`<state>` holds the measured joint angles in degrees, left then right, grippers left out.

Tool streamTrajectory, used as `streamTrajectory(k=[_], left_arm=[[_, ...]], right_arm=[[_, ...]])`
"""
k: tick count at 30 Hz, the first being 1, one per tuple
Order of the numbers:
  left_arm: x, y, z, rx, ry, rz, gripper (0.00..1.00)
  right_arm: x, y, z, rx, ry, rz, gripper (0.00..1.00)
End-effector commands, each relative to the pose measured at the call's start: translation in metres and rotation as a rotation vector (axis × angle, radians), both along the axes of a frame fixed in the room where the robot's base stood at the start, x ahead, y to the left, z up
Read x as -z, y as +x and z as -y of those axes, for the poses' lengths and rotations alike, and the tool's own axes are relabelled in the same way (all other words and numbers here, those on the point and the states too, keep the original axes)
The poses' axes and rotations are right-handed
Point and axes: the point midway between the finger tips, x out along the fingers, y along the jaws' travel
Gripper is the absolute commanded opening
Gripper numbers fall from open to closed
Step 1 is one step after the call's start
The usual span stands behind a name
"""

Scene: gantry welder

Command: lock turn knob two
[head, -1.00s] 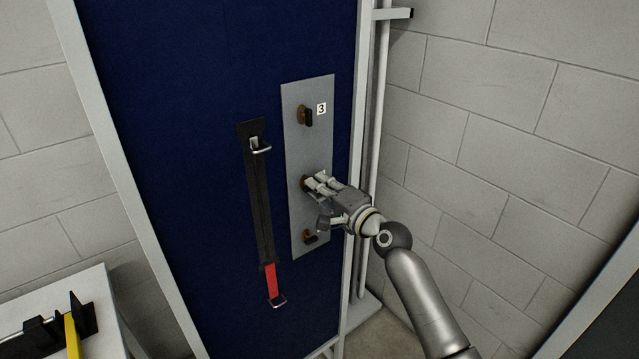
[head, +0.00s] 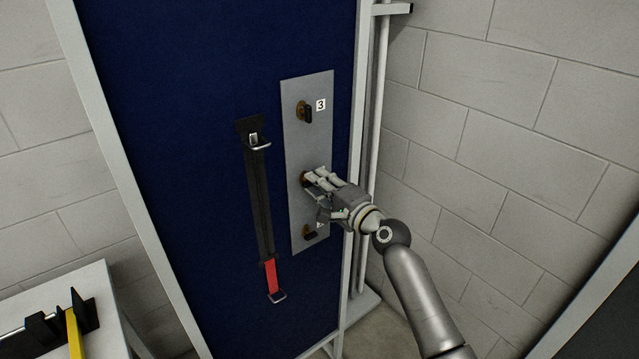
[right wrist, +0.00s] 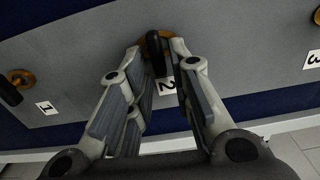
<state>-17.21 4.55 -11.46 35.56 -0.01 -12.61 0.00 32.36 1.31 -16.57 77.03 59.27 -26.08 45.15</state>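Knob two is a black turn handle (right wrist: 154,52) on an orange-brown round base, beside the label 2 in the right wrist view. In the head view only the edge of its base (head: 305,179) shows behind my fingers. It sits in the middle of a grey panel (head: 320,140). My right gripper (head: 314,182) is at this knob. In the right wrist view its fingers (right wrist: 160,52) stand on either side of the black handle, with narrow gaps visible, so it looks open around it. Firm contact cannot be seen. My left gripper is not in view.
Knob three (head: 306,111) is above and knob one (head: 309,232) below on the same panel. A black strap with a red end (head: 271,277) hangs left of the panel on the blue board (head: 200,120). A white frame post and block wall (head: 500,140) stand at right.

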Motion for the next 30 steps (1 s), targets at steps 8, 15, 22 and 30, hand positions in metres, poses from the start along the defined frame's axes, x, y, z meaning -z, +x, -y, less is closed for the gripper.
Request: streamTrajectory(k=[8,15,22,30], left_arm=[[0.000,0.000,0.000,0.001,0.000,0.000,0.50],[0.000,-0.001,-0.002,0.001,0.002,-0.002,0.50],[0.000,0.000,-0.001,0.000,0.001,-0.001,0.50],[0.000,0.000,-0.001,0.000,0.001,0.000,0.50]], right_arm=[[-0.001,0.000,0.000,0.000,-0.002,0.003,0.31],[0.000,-0.007,0.006,0.000,-0.002,0.003,0.31],[0.001,-0.036,0.027,0.001,-0.002,0.000,0.31],[0.000,-0.076,0.055,0.001,-0.004,0.002,0.31]])
